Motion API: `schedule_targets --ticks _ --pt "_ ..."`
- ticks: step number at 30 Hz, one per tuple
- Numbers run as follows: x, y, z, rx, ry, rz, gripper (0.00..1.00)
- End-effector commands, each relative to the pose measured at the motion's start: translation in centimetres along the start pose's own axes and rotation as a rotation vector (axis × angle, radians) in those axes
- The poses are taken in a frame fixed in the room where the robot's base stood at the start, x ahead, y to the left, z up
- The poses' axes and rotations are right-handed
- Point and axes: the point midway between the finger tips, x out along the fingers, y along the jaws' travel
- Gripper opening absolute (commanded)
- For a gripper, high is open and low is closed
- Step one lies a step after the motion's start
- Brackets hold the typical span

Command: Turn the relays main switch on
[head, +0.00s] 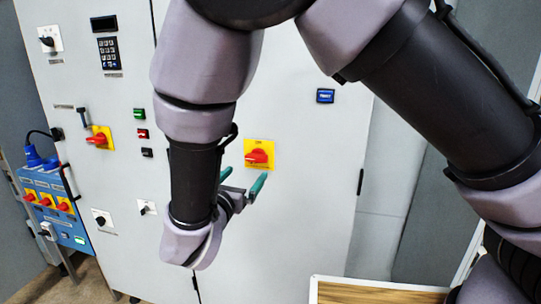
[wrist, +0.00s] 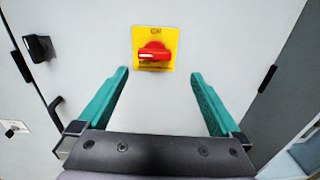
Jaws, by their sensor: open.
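A red rotary switch on a yellow plate (head: 259,154) is on the right grey cabinet door. It also shows in the wrist view (wrist: 154,50), straight ahead, with its red handle lying roughly sideways. A similar red switch on a yellow plate (head: 98,138) is on the left door. The labels are too small to read, so I cannot tell which is the relays main switch. My gripper (head: 243,179) is open and empty. Its green fingers (wrist: 160,74) point at the right door's switch, one to each side and slightly below it in the wrist view, apparently apart from it.
The left door carries a keypad (head: 109,53), small buttons (head: 139,114) and black knobs (head: 47,41). A blue box (head: 55,208) with red switches and plugs stands at far left. A black door handle (wrist: 56,104) is left of my gripper. A wooden surface (head: 375,294) is at lower right.

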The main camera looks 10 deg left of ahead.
Motion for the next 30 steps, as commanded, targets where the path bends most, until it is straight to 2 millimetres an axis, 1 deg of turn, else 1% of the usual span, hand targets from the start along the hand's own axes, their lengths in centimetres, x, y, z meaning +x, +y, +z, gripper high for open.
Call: schedule_targets --ticks 1,2,5,8,15,18,21,24,30 --pt "-0.5 0.5 -0.3 -0.015 -0.012 0.024 1.00" --pt "-0.6 0.7 -0.4 -0.019 -0.016 0.032 1.00" --pt "0.0 0.9 -0.4 -0.023 -0.020 0.037 1.00" --pt "1.6 0.9 -0.3 -0.023 -0.019 0.035 1.00" --pt "6.3 1.0 -0.2 -0.021 -0.018 0.032 1.00" --pt "7.9 1.1 -0.2 -0.021 -0.017 0.033 1.00" --pt "9.0 1.1 -0.2 -0.021 -0.017 0.033 1.00" --pt "9.7 1.1 -0.2 -0.021 -0.017 0.035 1.00" --pt "10.0 1.2 -0.2 -0.021 -0.016 0.036 1.00"
